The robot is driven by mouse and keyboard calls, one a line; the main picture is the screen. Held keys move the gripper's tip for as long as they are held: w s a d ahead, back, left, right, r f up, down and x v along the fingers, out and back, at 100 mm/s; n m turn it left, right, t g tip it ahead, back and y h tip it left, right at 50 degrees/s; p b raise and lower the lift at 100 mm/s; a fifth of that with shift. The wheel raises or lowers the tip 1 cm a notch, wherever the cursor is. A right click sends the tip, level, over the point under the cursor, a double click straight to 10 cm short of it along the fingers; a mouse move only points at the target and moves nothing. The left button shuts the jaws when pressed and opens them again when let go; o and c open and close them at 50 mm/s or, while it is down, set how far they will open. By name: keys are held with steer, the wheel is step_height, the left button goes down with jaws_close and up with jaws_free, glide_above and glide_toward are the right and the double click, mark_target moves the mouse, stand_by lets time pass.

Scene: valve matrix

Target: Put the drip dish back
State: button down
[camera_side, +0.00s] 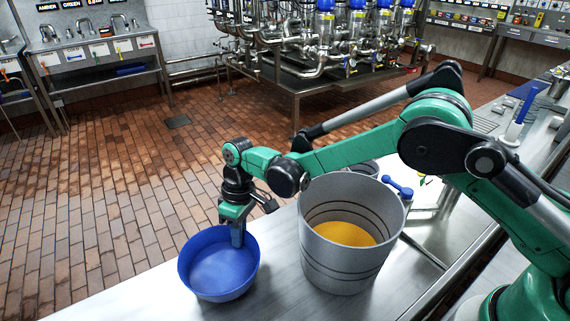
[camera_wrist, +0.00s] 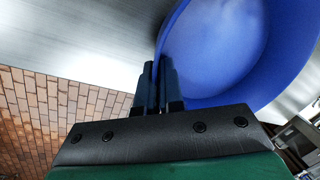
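The drip dish, a round blue bowl (camera_side: 215,285), is at the bench's left end in the side view, open side up and looking empty. I cannot tell whether its base touches the bench. My gripper (camera_side: 238,240) points down at the dish's right rim. In the wrist view my gripper (camera_wrist: 158,66) has its two dark fingers close together, with the wall of the blue dish (camera_wrist: 222,45) running between them, so it is shut on the rim. The fingers hide part of that wall.
A large grey metal bucket (camera_side: 335,272) with orange-yellow contents stands on the steel bench (camera_side: 165,300), just right of the dish. A blue-handled item (camera_side: 397,187) is behind it. The tiled floor (camera_side: 110,200) lies beyond the bench's edge. A pipe-and-valve stand (camera_side: 290,85) is farther back.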

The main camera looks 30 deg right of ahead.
steer(key=shift+x, duration=0.95)
steer(key=shift+w+d+f, duration=0.1)
steer(key=shift+d+f, duration=0.05)
steer(key=c, duration=1)
jaws_free()
